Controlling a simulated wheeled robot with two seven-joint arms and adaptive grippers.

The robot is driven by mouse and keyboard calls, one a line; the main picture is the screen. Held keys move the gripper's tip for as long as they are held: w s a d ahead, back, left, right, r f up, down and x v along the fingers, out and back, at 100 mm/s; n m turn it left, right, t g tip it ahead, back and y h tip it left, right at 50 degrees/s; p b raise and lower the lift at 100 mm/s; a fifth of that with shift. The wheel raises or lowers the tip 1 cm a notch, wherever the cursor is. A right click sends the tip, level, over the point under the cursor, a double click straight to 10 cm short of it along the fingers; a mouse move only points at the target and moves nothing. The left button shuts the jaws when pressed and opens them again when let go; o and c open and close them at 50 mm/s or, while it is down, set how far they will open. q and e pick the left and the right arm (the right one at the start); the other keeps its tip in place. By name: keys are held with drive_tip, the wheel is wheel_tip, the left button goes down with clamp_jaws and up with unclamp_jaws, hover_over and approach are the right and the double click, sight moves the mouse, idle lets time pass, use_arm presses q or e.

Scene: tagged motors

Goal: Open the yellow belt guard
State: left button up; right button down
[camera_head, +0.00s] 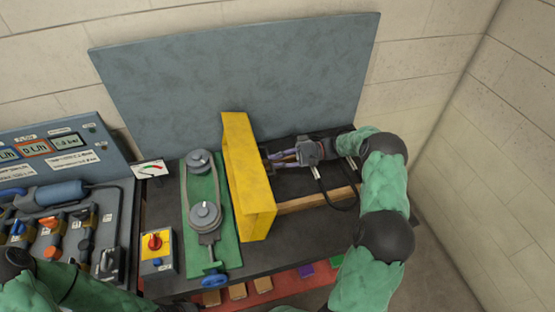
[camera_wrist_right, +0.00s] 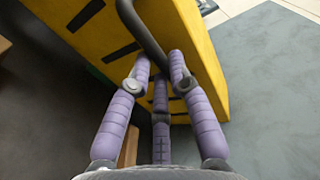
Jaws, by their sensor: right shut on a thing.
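The yellow belt guard (camera_head: 247,180) stands on edge at the right side of the green base plate (camera_head: 226,235), with the belt and its two grey pulleys (camera_head: 204,214) uncovered to its left. My right gripper (camera_head: 269,160) is on the right side of the guard, its purple fingers pointing left at it. In the right wrist view my gripper (camera_wrist_right: 160,66) is shut around a dark bar handle (camera_wrist_right: 143,32) on the slotted face of the guard (camera_wrist_right: 205,55). The handle is hidden in the head view. My left arm shows at the lower left, but its gripper is not visible.
A grey panel (camera_head: 235,70) stands behind the dark bench. A switch box with a red knob (camera_head: 157,243) and a blue handwheel (camera_head: 214,281) are left of and in front of the pulleys. A wooden strip (camera_head: 315,199) lies right of the guard, under my right arm.

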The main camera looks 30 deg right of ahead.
drive_tip(key=shift+s+a+f, duration=0.15)
drive_tip(key=shift+a+f, duration=0.35)
drive_tip(key=c, duration=1.2)
unclamp_jaws()
drive_tip(key=shift+a, duration=0.1)
drive_tip(key=shift+o, duration=0.4)
drive_tip(key=shift+w+a+r, duration=0.1)
drive_tip(key=shift+w, duration=0.2)
drive_tip(key=v, duration=1.2)
drive_tip(key=shift+w+r, duration=0.1)
drive_tip(key=shift+r, duration=0.05)
